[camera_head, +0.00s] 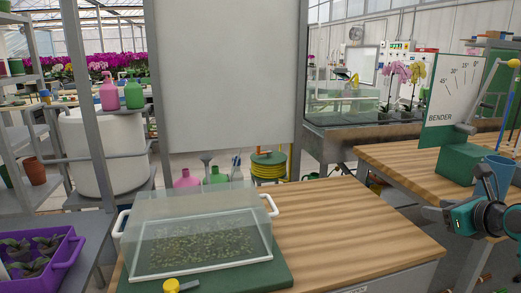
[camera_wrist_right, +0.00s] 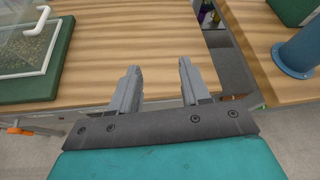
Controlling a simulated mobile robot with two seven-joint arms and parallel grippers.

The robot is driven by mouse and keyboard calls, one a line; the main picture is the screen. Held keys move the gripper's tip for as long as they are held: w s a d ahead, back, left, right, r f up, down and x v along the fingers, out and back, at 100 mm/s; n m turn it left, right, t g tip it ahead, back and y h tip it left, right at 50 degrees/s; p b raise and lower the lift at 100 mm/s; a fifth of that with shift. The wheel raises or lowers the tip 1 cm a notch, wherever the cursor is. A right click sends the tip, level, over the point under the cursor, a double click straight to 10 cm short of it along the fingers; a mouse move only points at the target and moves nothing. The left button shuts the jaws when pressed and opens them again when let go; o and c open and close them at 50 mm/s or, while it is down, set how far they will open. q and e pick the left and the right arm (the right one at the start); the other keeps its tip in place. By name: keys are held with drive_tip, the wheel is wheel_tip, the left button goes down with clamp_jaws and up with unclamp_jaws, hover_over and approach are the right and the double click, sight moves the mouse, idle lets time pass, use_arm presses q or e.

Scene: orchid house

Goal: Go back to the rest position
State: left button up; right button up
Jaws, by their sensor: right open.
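My right gripper (camera_head: 452,208) shows at the right edge of the head view, beside the right-hand wooden bench. In the right wrist view its two grey fingers (camera_wrist_right: 157,72) stand apart with nothing between them. They are above the front edge of the wooden bench top (camera_wrist_right: 150,30). My left gripper is in neither view.
A clear-lidded tray (camera_head: 195,235) with white handles sits on a green mat (camera_head: 270,277) on the near bench. The near bench's right part is clear. A purple crate (camera_head: 68,262) is at left.

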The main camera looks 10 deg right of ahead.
drive_tip(key=s+a+f+n+g, duration=0.1)
drive_tip(key=s+a+f+n, duration=0.4)
drive_tip(key=a+f+n, duration=0.65)
drive_tip(key=s+a+f+n+g, duration=0.1)
drive_tip(key=s+a+f+n, duration=0.3)
drive_tip(key=f+n, duration=0.85)
drive_tip(key=s+a+f+n+g+y, duration=0.1)
drive_tip(key=s+a+f+n+y, duration=0.2)
drive_tip(key=s+a+n, duration=1.15)
drive_tip(key=w+a+r+m+t, duration=0.1)
drive_tip(key=w+a+m, duration=0.1)
drive_tip(key=w+a, duration=0.3)
use_arm(q)
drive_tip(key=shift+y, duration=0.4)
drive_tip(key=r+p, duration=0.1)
drive_tip(key=p, duration=0.1)
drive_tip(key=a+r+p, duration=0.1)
drive_tip(key=p, duration=0.1)
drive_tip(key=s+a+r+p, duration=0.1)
drive_tip(key=p, duration=0.2)
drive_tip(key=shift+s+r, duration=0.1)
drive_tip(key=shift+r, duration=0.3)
use_arm(e)
drive_tip(key=r, duration=0.1)
drive_tip(key=d+r, duration=0.1)
drive_tip(key=s+d+r, duration=0.1)
drive_tip(key=r, duration=0.1)
drive_tip(key=shift+r, duration=0.1)
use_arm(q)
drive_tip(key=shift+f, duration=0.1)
